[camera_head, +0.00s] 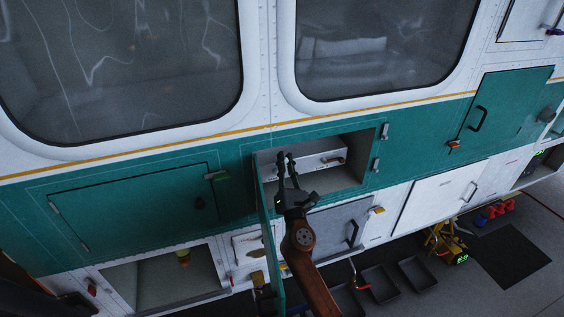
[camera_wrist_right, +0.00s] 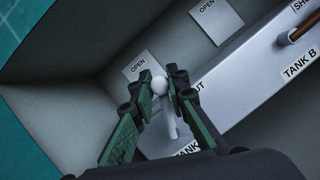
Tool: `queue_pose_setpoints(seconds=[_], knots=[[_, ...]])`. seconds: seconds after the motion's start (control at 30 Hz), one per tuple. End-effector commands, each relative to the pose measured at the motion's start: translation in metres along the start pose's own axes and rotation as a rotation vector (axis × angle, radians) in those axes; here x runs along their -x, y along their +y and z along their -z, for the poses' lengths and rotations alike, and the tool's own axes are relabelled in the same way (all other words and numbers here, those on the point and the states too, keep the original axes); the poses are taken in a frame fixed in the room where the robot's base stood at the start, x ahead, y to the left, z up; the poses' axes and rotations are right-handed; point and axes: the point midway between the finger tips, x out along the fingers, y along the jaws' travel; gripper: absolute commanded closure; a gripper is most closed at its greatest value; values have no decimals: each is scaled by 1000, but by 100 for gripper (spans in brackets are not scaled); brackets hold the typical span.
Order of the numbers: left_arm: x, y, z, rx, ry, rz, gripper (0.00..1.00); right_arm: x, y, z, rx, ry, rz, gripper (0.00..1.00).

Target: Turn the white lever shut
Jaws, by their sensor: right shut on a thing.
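The white lever (camera_wrist_right: 170,125) has a round knob and sits on a pale panel inside an open compartment. In the right wrist view its knob end lies just below an "OPEN" label (camera_wrist_right: 139,66), and a partly covered label ending in "UT" is to its right. My right gripper (camera_wrist_right: 162,84) is shut on the lever at the knob. In the head view my right gripper (camera_head: 286,160) reaches into the compartment (camera_head: 350,178), and I cannot make out the lever there. A dark part at the bottom left (camera_head: 72,302) seems to be my left gripper; its jaws are unclear.
A brown-handled lever (camera_wrist_right: 304,31) marked "TANK B" is on the same panel, to the right. The compartment's green door (camera_head: 270,250) hangs open beside my right arm. Closed green hatches flank the compartment. Black trays (camera_head: 380,284) lie on the floor below.

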Motion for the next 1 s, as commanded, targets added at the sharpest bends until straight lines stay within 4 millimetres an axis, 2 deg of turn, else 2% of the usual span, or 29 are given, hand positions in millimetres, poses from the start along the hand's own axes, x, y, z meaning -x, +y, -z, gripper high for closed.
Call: queue_pose_setpoints(seconds=[0.3, 0.83, 0.87, 1.0], knots=[[-1, 0, 0, 0, 0, 0, 60, 0, -9, 1, -127, 1, 53, 100], [-1, 0, 0, 0, 1, 0, 60, 0, -10, 1, -152, 1, 64, 100], [-1, 0, 0, 0, 1, 0, 60, 0, -10, 1, -152, 1, 64, 85], [-1, 0, 0, 0, 1, 0, 60, 0, -10, 1, -152, 1, 64, 76]])
